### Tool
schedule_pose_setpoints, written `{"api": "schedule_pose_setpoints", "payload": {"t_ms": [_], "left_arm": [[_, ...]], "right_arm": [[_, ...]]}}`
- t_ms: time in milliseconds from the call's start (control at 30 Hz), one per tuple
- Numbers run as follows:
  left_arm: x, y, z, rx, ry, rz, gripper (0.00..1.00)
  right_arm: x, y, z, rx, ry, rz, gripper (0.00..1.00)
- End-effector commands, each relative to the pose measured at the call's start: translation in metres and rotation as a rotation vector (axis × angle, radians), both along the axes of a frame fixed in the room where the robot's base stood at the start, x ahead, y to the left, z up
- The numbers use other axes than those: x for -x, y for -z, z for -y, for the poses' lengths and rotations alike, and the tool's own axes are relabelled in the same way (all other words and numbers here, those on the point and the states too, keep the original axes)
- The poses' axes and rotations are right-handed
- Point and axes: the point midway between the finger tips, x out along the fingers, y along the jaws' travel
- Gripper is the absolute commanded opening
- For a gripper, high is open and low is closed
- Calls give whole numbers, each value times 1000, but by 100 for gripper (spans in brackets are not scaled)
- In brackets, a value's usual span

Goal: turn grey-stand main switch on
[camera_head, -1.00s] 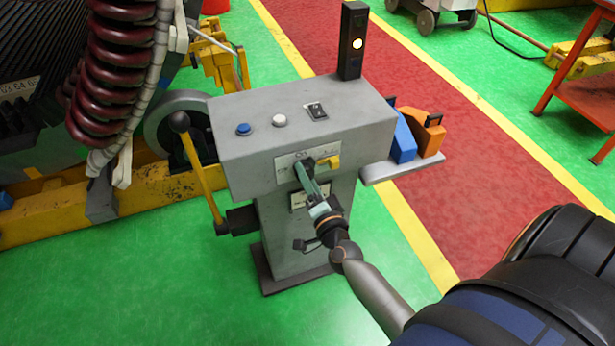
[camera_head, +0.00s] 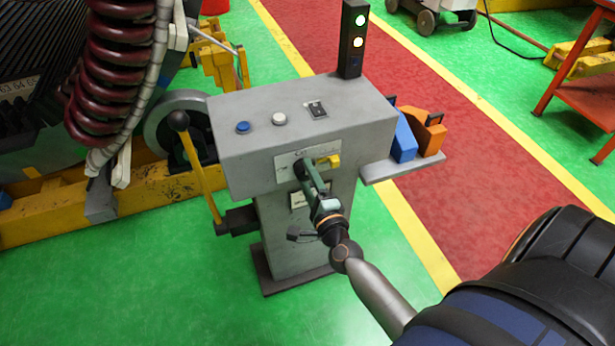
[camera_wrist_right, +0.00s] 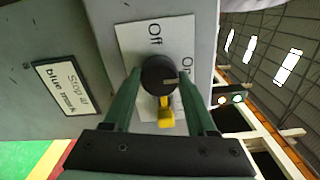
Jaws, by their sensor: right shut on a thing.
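The grey stand (camera_head: 300,130) stands in the middle of the head view. Its main switch is a round dark knob (camera_wrist_right: 158,75) on a white plate (camera_wrist_right: 137,40) marked Off and On. A pale mark on the knob points right in the wrist view, roughly toward the On side. A yellow tab (camera_head: 332,161) sits by the knob; it also shows in the wrist view (camera_wrist_right: 166,112). My right gripper (camera_head: 302,168) is shut on the knob, with green fingers on both sides. My left gripper is out of view.
The stand's top has a blue button (camera_head: 243,128), a white button (camera_head: 279,119) and a black rocker switch (camera_head: 316,110). A yellow lever (camera_head: 200,170) rises at its left. A side shelf (camera_head: 410,166) holds blue and orange bins. Green floor is open in front.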

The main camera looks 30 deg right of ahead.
Motion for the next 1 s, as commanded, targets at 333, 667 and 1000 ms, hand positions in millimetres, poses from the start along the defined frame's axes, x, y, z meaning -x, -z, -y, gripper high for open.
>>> {"api": "schedule_pose_setpoints", "payload": {"t_ms": [333,667,1000], "left_arm": [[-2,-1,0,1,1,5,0],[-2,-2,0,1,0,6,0],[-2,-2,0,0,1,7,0]], "right_arm": [[0,0,0,-29,1,7,2],[0,0,0,-28,1,7,70],[0,0,0,-25,0,6,87]]}}
